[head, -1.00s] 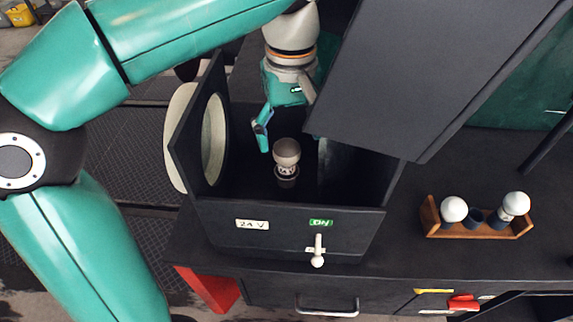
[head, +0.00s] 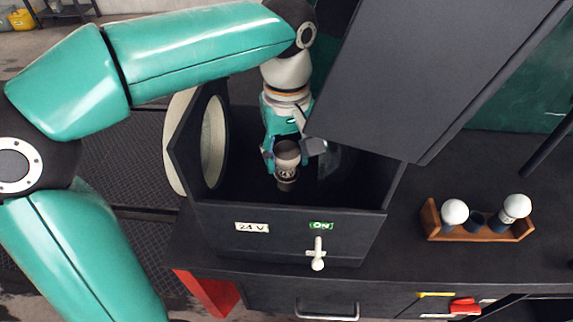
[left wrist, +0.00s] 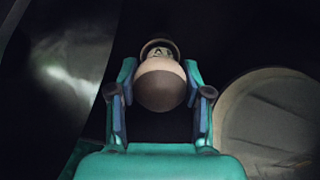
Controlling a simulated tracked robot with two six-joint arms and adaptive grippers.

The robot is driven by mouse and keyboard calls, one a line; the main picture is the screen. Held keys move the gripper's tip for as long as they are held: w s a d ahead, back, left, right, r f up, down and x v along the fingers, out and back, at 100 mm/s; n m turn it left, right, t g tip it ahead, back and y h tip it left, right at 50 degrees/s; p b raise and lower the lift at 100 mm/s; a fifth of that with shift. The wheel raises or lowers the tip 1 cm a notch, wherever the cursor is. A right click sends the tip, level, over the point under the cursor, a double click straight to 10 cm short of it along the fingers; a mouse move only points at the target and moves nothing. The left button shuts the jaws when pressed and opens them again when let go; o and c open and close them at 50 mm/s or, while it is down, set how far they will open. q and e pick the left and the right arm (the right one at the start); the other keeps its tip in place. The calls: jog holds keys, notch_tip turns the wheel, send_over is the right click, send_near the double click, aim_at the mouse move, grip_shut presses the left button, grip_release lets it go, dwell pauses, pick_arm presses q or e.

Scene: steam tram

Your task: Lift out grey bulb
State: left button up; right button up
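The grey bulb (head: 288,153) stands upright in its socket (head: 286,184) inside the open black box (head: 300,222). Its rounded end faces the camera in the left wrist view (left wrist: 160,86). My left gripper (head: 292,156) has come down from above, with one finger on each side of the bulb. In the left wrist view the fingers (left wrist: 160,75) flank the bulb closely, and I cannot tell whether they press on it. The socket is partly hidden behind the bulb. My right gripper is not in view.
The box's raised dark lid (head: 430,75) leans close on the right of my left gripper. A round pale window (head: 214,140) is on the left wall. A white lever (head: 318,255) sticks out in front. A wooden rack (head: 480,235) holds two white bulbs on the right.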

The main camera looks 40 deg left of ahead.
pick_arm(q)
jog(key=c, duration=0.4)
jog(key=shift+r, duration=0.8)
notch_tip(320, 180, up, 18)
jog(key=p, duration=0.6)
jog(key=shift+r, duration=0.2)
